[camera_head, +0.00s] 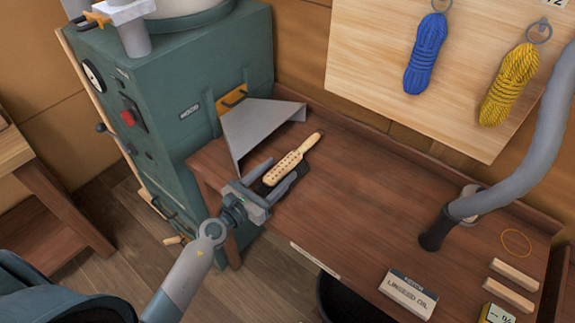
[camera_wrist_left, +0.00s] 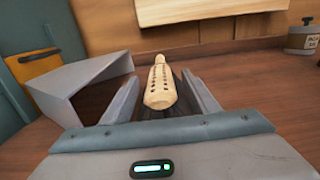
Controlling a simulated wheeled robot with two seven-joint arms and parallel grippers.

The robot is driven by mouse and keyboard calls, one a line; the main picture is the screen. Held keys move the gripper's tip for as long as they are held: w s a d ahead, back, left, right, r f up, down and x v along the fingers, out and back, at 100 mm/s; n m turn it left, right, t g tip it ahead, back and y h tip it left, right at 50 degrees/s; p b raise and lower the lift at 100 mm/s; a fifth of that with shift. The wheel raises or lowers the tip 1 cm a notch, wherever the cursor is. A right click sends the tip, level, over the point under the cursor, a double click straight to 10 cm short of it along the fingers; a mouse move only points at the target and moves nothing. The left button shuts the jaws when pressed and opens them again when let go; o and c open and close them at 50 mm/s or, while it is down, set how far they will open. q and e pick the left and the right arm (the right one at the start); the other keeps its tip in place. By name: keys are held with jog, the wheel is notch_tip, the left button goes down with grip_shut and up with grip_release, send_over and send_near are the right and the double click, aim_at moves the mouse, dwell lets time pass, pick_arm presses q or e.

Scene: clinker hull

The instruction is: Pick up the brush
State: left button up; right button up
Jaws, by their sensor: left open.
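The brush (camera_head: 294,159) is a pale wooden piece with rows of dark holes or tufts on its upper face and a narrower end pointing away from me. It lies on the brown workbench (camera_head: 345,200), near its left end. My left gripper (camera_head: 281,170) is open, with its fingers low over the bench on either side of the brush's near part. In the left wrist view the brush (camera_wrist_left: 160,88) lies between the two spread fingers (camera_wrist_left: 161,80), with a gap on each side. A dark patch under the brush is partly hidden. My right gripper is out of view.
A grey angled metal hood (camera_head: 262,127) stands close left of the brush, beside a green machine (camera_head: 180,115). A grey hose (camera_head: 520,170), a linseed oil box (camera_head: 408,291) and wooden blocks (camera_head: 512,285) are at right. The middle bench is clear.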

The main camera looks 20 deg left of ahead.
aim_at(299, 152)
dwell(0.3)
pick_arm(q)
jog(key=shift+p+x, duration=0.5)
jog(key=shift+x, duration=2.1)
jog(key=c, duration=1.2)
